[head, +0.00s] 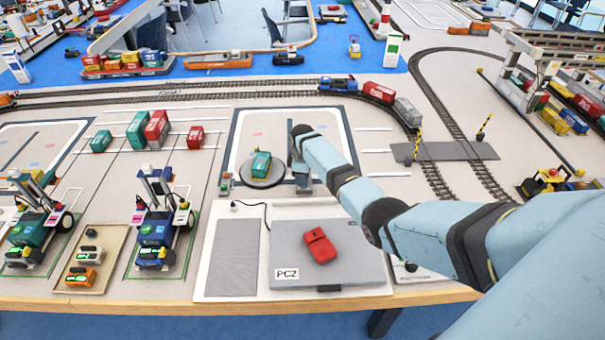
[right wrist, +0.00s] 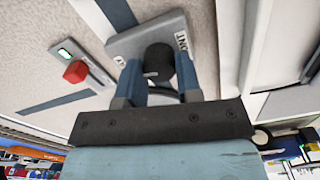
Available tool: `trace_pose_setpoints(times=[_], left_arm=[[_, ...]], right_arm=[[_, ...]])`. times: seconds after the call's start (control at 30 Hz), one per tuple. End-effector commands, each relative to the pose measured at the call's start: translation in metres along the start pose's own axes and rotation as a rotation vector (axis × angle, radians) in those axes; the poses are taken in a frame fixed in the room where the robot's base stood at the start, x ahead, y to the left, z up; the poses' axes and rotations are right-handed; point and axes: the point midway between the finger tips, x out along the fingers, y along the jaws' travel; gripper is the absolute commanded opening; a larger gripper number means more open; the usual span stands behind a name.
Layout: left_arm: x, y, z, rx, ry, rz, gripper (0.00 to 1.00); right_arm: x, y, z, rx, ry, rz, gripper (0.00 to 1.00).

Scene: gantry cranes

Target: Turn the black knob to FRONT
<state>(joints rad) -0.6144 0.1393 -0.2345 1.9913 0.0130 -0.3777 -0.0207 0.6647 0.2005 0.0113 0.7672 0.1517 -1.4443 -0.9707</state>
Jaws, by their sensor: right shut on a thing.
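The black knob (right wrist: 158,65) stands on a small grey plate (right wrist: 122,45) in the right wrist view. White labels sit at the plate's edges; one, partly visible, ends in "ONT". A pale mark shows on the knob's side. My right gripper (right wrist: 159,74) is shut on the knob, with one blue-grey finger on each side of it. In the head view my right gripper (head: 297,152) points down beside the round turntable, and the knob is hidden behind it. Which way the knob points is unclear. My left gripper is not in view.
A grey turntable (head: 247,180) with a green container (head: 261,163) is just left of the gripper. In the right wrist view a red button (right wrist: 76,71) is nearby. Toy carriers stand left.

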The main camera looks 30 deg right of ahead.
Motion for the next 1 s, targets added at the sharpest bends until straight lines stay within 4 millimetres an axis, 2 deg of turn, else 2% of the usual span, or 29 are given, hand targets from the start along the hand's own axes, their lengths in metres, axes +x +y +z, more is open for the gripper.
trace_pose_setpoints(times=[0.1, 0.4, 1.0], left_arm=[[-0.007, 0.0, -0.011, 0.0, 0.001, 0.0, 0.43], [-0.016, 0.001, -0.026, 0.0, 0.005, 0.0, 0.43], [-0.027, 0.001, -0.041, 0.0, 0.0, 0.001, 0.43]], right_arm=[[-0.004, 0.0, 0.0, 0.105, -0.001, -0.002, 0.09], [-0.003, 0.001, 0.001, 0.391, -0.002, -0.001, 0.09], [-0.001, 0.001, 0.001, 0.96, -0.001, -0.002, 0.09]])
